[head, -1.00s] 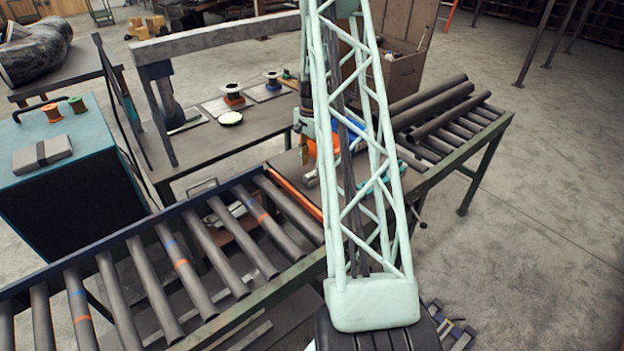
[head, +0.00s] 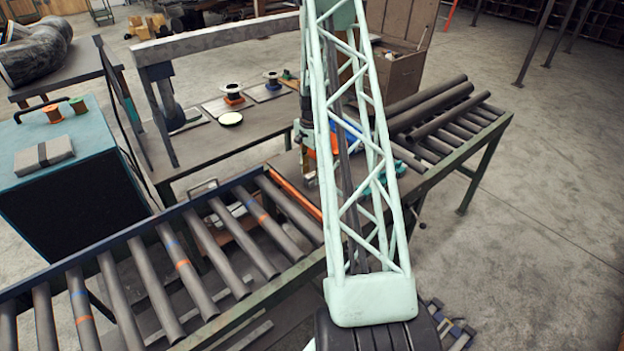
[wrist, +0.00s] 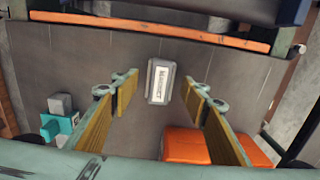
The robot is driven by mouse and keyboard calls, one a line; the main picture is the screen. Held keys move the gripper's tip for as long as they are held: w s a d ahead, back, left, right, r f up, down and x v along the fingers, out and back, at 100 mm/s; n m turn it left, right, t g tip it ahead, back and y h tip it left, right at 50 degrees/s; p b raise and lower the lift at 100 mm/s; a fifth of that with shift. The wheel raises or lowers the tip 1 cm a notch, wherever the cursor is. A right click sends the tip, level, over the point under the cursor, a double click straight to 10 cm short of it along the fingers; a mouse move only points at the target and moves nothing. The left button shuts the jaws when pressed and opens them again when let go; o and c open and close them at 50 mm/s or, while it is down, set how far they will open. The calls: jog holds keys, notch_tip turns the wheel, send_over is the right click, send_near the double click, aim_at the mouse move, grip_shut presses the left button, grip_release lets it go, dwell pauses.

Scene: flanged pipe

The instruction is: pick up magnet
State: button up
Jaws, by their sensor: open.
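The magnet (wrist: 161,80) is a small grey block with a pale label reading "MAGNET". It lies on the dark tabletop in the wrist view. My gripper (wrist: 164,88) is open, with one yellow-padded finger to the left of the magnet and one to the right. There are visible gaps between the fingers and the block. In the head view my gripper (head: 309,172) points down over the table between the roller sections, partly behind my lattice arm. I cannot make out the magnet in the head view.
Orange blocks (wrist: 192,146) lie near the right finger, and a teal piece (wrist: 62,128) with grey blocks near the left. An orange bar (wrist: 150,32) runs along the table edge beside the roller conveyor (head: 160,270). Pipes (head: 440,108) rest on the right-hand rollers.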

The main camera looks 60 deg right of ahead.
jog(key=shift+f, duration=0.65)
jog(key=c, duration=1.1)
